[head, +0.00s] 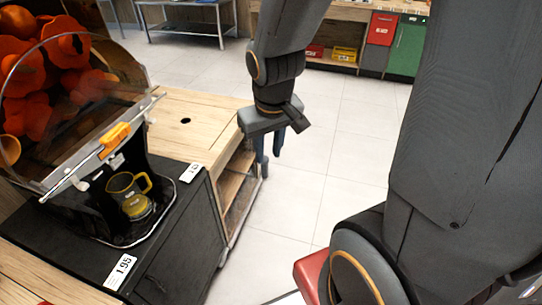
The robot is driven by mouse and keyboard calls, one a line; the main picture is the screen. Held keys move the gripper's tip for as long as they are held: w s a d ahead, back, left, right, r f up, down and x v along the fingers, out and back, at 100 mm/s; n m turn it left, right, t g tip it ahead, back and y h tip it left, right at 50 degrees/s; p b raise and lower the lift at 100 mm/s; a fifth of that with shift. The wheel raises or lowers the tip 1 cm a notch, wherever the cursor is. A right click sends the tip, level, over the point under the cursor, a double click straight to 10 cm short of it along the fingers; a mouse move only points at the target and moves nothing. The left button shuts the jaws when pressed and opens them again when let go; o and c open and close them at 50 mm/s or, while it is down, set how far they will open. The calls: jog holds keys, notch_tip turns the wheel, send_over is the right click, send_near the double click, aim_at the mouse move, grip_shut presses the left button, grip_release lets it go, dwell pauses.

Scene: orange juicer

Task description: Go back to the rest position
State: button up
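My gripper (269,150) hangs in the upper middle of the head view, fingers pointing down. It is to the right of the wooden counter, over or in front of the tiled floor. Its two fingers stand apart with a gap between them, and I see nothing held. The orange juicer (110,140) stands at the left, with its clear curved cover over orange fruit pieces. A dark mug with a yellow handle (122,185) sits in the juicer's lower bay.
The black cabinet (180,245) under the juicer carries price tags. A wooden counter (205,115) with a round hole adjoins it, with open shelves at its side. A metal table (190,22) and shelving with red and green bins (405,45) stand behind.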

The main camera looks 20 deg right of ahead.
jog(key=s, duration=0.3)
jog(key=shift+a+r+m+g, duration=0.15)
jog(key=shift+m+g, duration=0.25)
jog(key=shift+f+b, duration=0.7)
jog(key=shift+f, duration=0.1)
jog(key=shift+w, duration=0.1)
dwell(0.3)
